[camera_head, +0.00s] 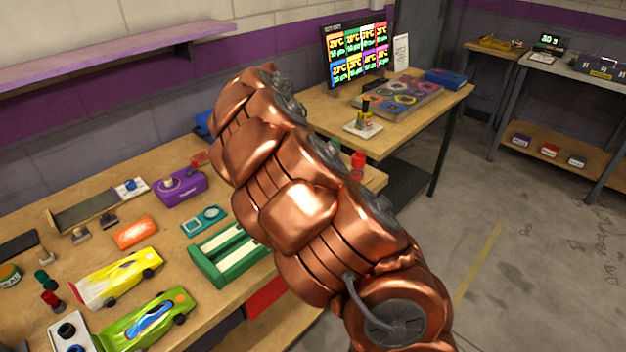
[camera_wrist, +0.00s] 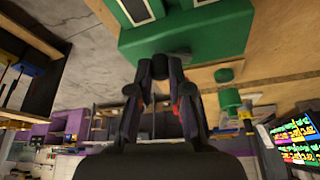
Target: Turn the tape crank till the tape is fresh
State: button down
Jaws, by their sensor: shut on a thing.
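The green tape box (camera_head: 208,272) stands at the front edge of the bench, with two long pale tape strips in its top; my arm covers its right end. The box also shows at the top of the wrist view (camera_wrist: 190,40). My gripper (camera_wrist: 160,68) is at the edge of this box, its dark fingers close together at the tips. It is shut on a small part there, seemingly the tape crank, which the fingers hide. In the head view my copper arm hides the gripper and the crank.
A yellow car (camera_head: 120,277) and a green car (camera_head: 150,318) lie on the bench left of the box. A teal gauge (camera_head: 203,221) and a purple device (camera_head: 180,187) stand behind it. A screen (camera_head: 355,52) stands on the far bench. Open floor lies to the right.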

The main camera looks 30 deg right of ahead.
jog(key=shift+s+f, duration=0.15)
jog(key=shift+s, duration=0.05)
dwell(0.3)
jog(key=c, duration=1.1)
grip_release()
jog(key=shift+w, duration=0.1)
jog(key=shift+a+r, duration=0.1)
jog(key=shift+r, duration=0.15)
jog(key=shift+w+a+r, duration=0.1)
jog(key=shift+w+r, duration=0.05)
jog(key=shift+r, duration=0.2)
jog(key=v, duration=1.1)
